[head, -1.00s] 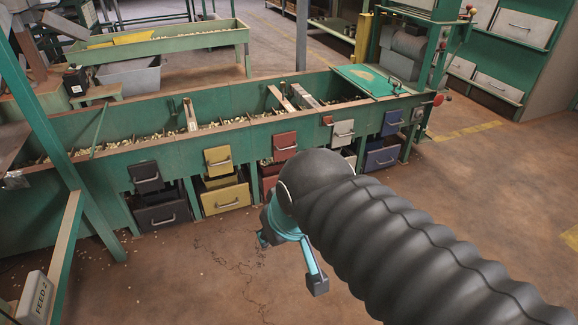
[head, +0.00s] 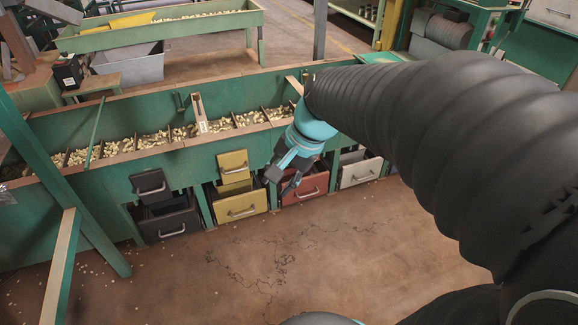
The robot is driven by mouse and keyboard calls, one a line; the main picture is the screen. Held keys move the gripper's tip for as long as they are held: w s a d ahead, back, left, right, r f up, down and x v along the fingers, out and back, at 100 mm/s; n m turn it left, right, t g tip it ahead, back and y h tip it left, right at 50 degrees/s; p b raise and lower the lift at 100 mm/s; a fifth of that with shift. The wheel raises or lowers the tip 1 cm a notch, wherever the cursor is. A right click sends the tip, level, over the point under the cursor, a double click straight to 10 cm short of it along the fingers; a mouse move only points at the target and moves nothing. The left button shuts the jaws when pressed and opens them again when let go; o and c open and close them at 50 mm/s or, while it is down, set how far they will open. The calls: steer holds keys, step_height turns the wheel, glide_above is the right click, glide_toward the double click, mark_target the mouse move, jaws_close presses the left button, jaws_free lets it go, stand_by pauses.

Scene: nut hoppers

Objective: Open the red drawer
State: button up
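The red drawer (head: 318,184) is in the lower row under the green hopper bench, between the yellow and white drawers. Its front and pale bar handle show. My gripper hides its left upper part, and I cannot tell how far out it stands. My gripper (head: 281,181), teal with dark fingers, points down and left in front of the drawer's left side. Its fingertips are apart with nothing between them. They appear close to the drawer front, left of the handle, but I cannot tell whether they touch it.
The black drawer (head: 169,222) and yellow drawer (head: 241,207) stand to the left, with small gates above them. The white drawer (head: 361,172) is on the right. The green bench (head: 110,178) holds nuts in compartments. The brown floor (head: 200,275) in front is clear.

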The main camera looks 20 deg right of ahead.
steer(key=w+d+f+m+t+y+b, duration=0.25)
steer(key=w+d+f+m, duration=0.35)
steer(key=w+f+m, duration=0.5)
steer(key=w+d+f+m+t+y+b, duration=0.1)
steer(key=w+d+f+m+y, duration=0.4)
steer(key=w+f+m, duration=0.7)
steer(key=w+d+f+m+t+h+b, duration=0.1)
steer(key=d+f+m+t, duration=0.2)
steer(key=d+f+m, duration=0.5)
steer(key=w+d+f+m+t+h, duration=0.25)
steer(key=d+f+m, duration=0.2)
steer(key=f, duration=0.75)
steer(key=w+d+f+m+t+h+b, duration=0.1)
steer(key=d+f+m+t, duration=0.2)
steer(key=d+f+m, duration=0.5)
steer(key=w+a+f+n, duration=0.1)
steer(key=w+a, duration=0.1)
steer(key=w, duration=0.1)
steer(key=w+a+f+b, duration=0.1)
steer(key=w+a+f, duration=0.1)
steer(key=w, duration=0.2)
steer(key=w+a+f+n, duration=0.1)
steer(key=w+a, duration=0.1)
steer(key=w, duration=0.2)
steer(key=shift+a+f+n, duration=0.25)
steer(key=shift+a+n, duration=0.1)
jaws_close()
